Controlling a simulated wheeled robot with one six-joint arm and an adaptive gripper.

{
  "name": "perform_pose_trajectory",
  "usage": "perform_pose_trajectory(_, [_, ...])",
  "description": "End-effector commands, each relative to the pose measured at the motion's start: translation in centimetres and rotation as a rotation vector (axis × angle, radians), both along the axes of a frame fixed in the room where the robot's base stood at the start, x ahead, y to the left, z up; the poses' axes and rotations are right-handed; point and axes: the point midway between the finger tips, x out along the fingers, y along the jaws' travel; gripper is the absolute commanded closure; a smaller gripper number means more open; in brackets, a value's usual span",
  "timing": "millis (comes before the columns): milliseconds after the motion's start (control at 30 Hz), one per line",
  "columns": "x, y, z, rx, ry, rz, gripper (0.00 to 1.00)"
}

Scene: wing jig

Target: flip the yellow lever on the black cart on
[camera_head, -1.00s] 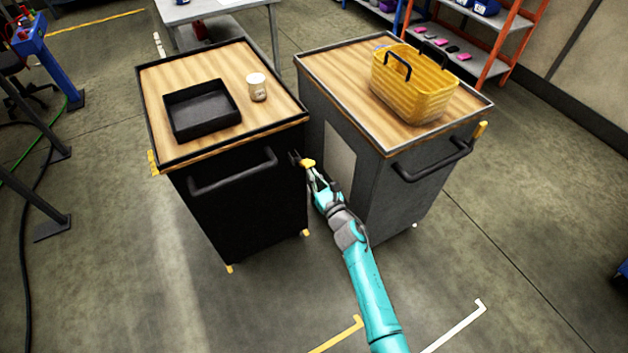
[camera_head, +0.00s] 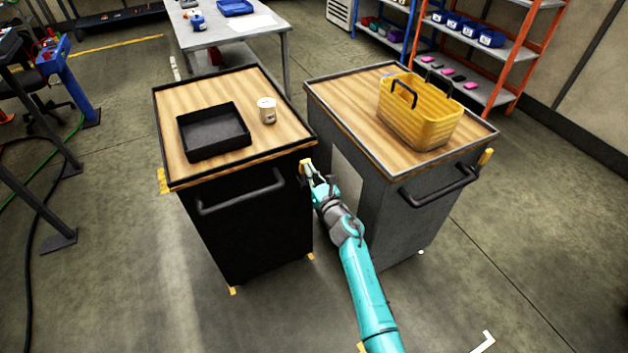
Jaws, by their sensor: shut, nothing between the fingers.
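The black cart (camera_head: 247,238) stands left of centre with a wooden top and a black handle on its front. A small yellow lever (camera_head: 305,167) shows at its front right corner, just below the top edge, and looks roughly upright. My gripper (camera_head: 312,174) is shut and empty, right beside the lever at its lower right. The fingertips are small here, and I cannot tell whether they touch the lever. My teal arm reaches up from the bottom right of centre.
A grey cart (camera_head: 412,235) stands close on the right, leaving a narrow gap where my arm reaches. It carries a yellow basket (camera_head: 418,115) and its own yellow lever (camera_head: 487,156). A black tray (camera_head: 214,132) and a white cup (camera_head: 267,110) sit on the black cart.

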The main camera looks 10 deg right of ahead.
Motion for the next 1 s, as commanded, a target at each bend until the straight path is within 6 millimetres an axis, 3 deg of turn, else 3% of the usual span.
perform_pose_trajectory(400, [2.2,0.6,0.8,0.000,0.000,-0.001,1.00])
perform_pose_trajectory(1000, [2.8,0.8,1.2,0.000,-0.002,-0.001,1.00])
